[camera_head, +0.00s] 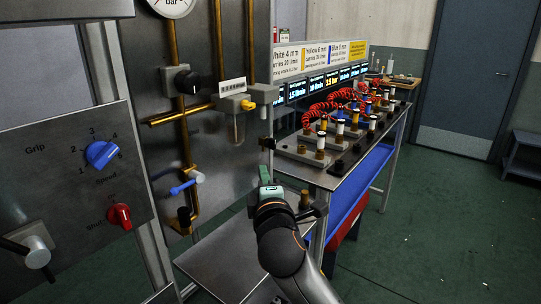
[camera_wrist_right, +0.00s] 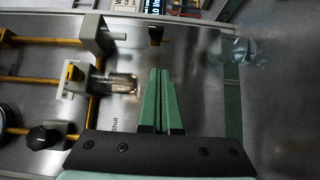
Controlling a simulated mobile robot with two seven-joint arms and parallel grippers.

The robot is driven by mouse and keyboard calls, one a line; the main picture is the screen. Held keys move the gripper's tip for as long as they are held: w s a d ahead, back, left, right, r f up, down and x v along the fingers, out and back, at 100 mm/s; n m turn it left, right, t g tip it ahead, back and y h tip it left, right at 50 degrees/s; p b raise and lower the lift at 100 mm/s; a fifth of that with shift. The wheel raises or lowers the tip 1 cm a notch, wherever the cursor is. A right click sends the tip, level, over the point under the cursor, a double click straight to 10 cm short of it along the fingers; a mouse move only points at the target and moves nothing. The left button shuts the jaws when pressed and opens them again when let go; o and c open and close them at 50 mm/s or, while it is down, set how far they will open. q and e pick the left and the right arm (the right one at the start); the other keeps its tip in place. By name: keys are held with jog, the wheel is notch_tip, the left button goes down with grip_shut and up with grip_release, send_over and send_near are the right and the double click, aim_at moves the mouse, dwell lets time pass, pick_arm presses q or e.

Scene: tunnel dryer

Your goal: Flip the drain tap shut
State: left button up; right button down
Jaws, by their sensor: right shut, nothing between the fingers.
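A small tap with a blue lever (camera_head: 184,187) sits low on the brass pipework of the metal panel in the head view. The lever slants slightly up to the right. I take it for the drain tap, but cannot be sure. My right gripper (camera_head: 265,172) is shut and empty, to the right of the tap and apart from it. In the right wrist view its green fingers (camera_wrist_right: 160,72) are together, with bare panel in front of them. The word "Shut" (camera_wrist_right: 115,126) shows on the panel there; the blue lever does not show. My left gripper is not in view.
A filter unit with a yellow knob (camera_head: 248,105) and clear bowl (camera_head: 238,128) hangs above the tap. A small black fitting (camera_head: 268,143) is at the panel's right edge. A control panel (camera_head: 60,165) stands left. A metal shelf (camera_head: 225,262) lies below; a bench (camera_head: 335,172) stands right.

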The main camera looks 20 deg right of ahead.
aim_at(271, 144)
jog(key=w+d, duration=0.4)
jog(key=w, duration=0.5)
jog(key=shift+f+n+t+b, duration=0.2)
jog(key=shift+n+t+b, duration=0.1)
dwell(0.4)
